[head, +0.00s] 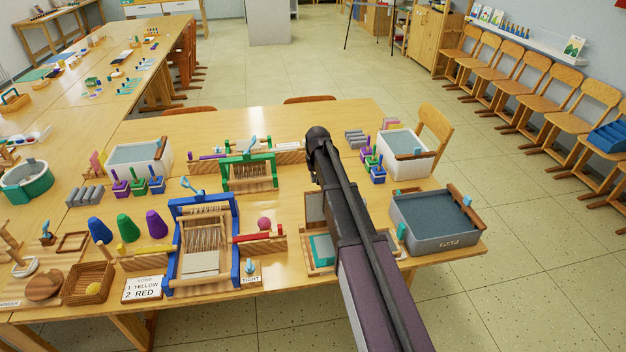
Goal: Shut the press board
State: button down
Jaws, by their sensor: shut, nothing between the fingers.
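What looks like the press stands near the table's front edge, right of the blue loom, partly hidden by my arm. Its press board (315,207) appears raised at the back, a grey-brown panel in a wooden edge. A teal sheet or pad (321,248) lies on the wooden base in front of it. My gripper (316,172) is at the dark far end of my arm, above and behind the raised board; it is shut and holds nothing. Its fingertips are small and dark, and I cannot tell whether they touch the board.
The blue loom (234,230) stands close on the left, with a red-handled piece (258,237) between. A grey water tub (432,240) with a wooden bar stands right of my arm. A green loom (250,186) and a white tub (405,172) are further back.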

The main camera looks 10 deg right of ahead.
aim_at(320, 207)
jog(key=shift+s+f, duration=0.3)
jog(key=shift+s, duration=0.65)
jog(key=shift+s+f, duration=0.3)
jog(key=shift+s, duration=0.6)
